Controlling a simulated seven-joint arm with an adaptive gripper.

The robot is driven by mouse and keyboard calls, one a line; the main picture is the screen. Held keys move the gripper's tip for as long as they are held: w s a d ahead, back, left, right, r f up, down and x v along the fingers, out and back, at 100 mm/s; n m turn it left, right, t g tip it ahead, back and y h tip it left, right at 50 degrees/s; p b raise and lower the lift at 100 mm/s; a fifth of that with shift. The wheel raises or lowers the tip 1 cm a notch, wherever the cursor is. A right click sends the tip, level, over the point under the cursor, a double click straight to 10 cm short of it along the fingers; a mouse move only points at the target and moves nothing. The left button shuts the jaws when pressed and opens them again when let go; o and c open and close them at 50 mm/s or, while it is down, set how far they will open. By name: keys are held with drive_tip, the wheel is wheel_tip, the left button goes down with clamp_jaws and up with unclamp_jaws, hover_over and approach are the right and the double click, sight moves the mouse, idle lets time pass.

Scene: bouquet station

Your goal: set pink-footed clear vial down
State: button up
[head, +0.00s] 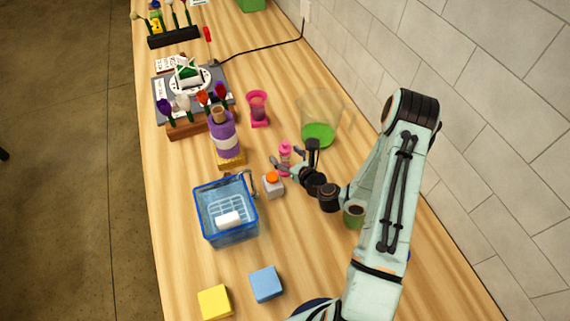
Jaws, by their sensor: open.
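A clear vial with a pink rim and pink foot (258,112) stands upright on the wooden counter, left of a large clear vase with a green bottom (319,133). My gripper (286,160) is open, low over the counter and nearer the camera than the vial, apart from it. A small pink bottle (285,149) stands at my fingertips, partly hidden by them. I cannot tell whether the fingers touch it.
A white bottle with an orange cap (272,184) stands just left of my gripper. A blue clear bin (228,237), a purple bottle (223,135) and a green cup (354,214) are nearby. Yellow (215,302) and blue (266,284) blocks lie in front.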

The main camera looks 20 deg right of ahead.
drive_tip(key=shift+w+f, duration=0.15)
drive_tip(key=shift+w, duration=0.2)
clamp_jaws()
wheel_tip(320, 180, up, 10)
drive_tip(key=shift+r, duration=0.1)
idle(0.5)
